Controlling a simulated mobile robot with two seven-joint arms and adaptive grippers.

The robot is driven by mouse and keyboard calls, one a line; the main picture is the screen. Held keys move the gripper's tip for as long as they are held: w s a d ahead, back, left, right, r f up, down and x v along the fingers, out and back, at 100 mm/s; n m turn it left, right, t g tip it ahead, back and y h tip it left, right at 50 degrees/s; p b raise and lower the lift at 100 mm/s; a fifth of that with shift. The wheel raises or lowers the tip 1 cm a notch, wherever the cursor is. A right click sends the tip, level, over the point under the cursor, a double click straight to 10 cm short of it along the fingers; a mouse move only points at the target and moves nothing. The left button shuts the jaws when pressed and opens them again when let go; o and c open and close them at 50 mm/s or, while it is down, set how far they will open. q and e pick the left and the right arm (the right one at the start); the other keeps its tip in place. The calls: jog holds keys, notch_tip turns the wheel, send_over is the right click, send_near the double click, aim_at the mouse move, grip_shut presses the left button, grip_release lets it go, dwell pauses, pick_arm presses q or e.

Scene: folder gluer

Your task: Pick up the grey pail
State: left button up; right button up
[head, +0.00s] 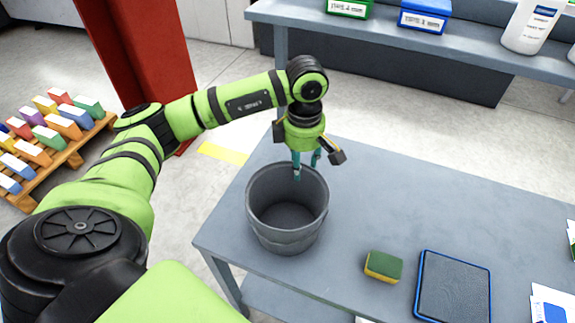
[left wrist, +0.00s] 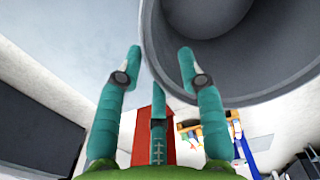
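The grey pail (head: 286,240) stands upright and empty on the left part of the grey table in the head view. My left gripper (head: 306,165) points down at the pail's far rim, with its teal fingers apart and nothing between them. One fingertip overlaps the rim in the picture; I cannot tell whether it touches. In the left wrist view the pail (left wrist: 245,80) fills the upper right, and the right-hand finger of the open gripper (left wrist: 160,52) overlaps its rim. My right gripper is not in view.
The grey table (head: 440,210) also holds a green and yellow sponge (head: 383,266), a dark blue tray (head: 453,290) and papers (head: 552,303) at the right. A shelf (head: 420,45) with boxes and a bottle stands behind. A red column (head: 140,60) rises at the left.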

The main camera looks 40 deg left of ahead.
pick_arm(q)
jog(key=shift+s+f+p, duration=0.15)
jog(key=shift+f+p, duration=0.3)
jog(key=shift+f, duration=1.3)
grip_shut()
jog(key=shift+s+r, duration=0.1)
jog(key=shift+r, duration=0.1)
